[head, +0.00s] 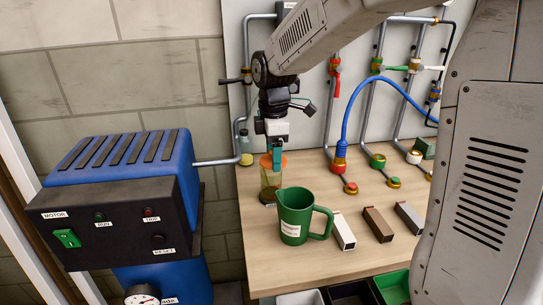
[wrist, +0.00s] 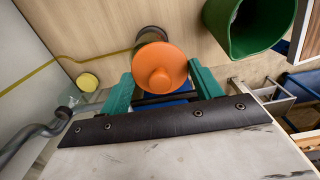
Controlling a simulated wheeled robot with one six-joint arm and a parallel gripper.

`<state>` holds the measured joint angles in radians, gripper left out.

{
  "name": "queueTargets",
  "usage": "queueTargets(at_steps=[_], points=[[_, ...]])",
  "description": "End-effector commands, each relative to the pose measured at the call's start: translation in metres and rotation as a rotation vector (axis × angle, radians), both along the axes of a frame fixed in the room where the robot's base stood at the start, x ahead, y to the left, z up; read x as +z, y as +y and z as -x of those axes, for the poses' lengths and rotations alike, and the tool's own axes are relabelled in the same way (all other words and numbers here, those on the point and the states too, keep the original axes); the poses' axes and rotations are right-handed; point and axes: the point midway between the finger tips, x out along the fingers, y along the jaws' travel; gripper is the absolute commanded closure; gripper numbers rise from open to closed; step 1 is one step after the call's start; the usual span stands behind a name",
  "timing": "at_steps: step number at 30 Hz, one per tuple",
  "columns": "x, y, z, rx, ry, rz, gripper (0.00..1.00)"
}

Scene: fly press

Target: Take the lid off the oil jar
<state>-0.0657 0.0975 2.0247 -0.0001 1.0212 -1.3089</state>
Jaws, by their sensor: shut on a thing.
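The oil jar (head: 270,182) is a clear yellowish cylinder with a dark base, upright near the back left of the wooden bench. Its orange lid (head: 284,161) shows at the top, partly hidden by my fingers. I see no clear gap between lid and jar.
A green jug (head: 295,215) stands close in front of the jar, to the right. Several small blocks (head: 377,224) lie right of it. A blue motor unit (head: 125,195) stands at left, a small yellow-capped bottle (head: 246,157) behind. Pipes and valves (head: 377,66) line the back panel.

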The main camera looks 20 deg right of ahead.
Motion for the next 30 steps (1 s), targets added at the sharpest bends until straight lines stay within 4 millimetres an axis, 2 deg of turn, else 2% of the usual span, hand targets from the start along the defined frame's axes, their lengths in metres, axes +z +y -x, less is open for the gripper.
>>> queueTargets(at_steps=[9,15,21,30], points=[[0.008,0.006,0.078,0.001,-0.004,0.000,0.58],[0.011,0.009,0.115,0.001,-0.004,0.000,0.58],[0.013,0.011,0.135,0.000,-0.002,-0.001,0.58],[0.013,0.011,0.142,0.000,-0.001,0.000,0.58]])
